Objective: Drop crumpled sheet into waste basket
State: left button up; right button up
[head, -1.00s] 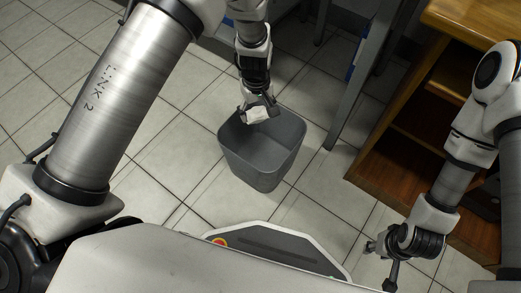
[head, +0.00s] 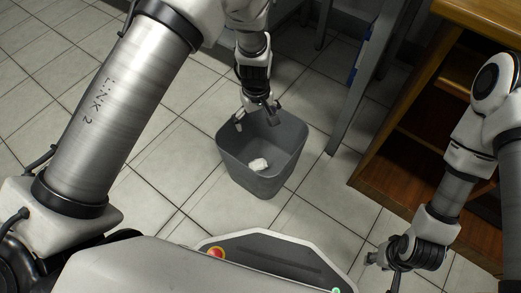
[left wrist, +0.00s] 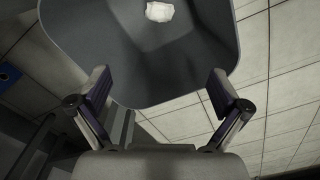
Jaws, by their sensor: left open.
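The crumpled sheet (head: 259,164) is a small white wad inside the grey waste basket (head: 240,180). It also shows in the left wrist view (left wrist: 159,11) against the dark inside of the basket (left wrist: 140,92). My left gripper (head: 257,118) is above the far rim of the basket, pointing down, with its fingers spread and nothing between them. In the left wrist view the open fingers (left wrist: 159,95) show apart and empty. My right gripper (head: 382,265) is at the lower right, away from the basket; I cannot tell how its fingers stand.
A wooden shelf unit (head: 405,150) stands to the right of the basket. A grey metal leg (head: 352,105) stands between them. Light tiled floor (head: 165,175) is clear to the left of the basket.

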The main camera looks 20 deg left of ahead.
pick_arm(q)
notch_tip(320, 180, up, 12)
dwell(0.3)
dwell(0.3)
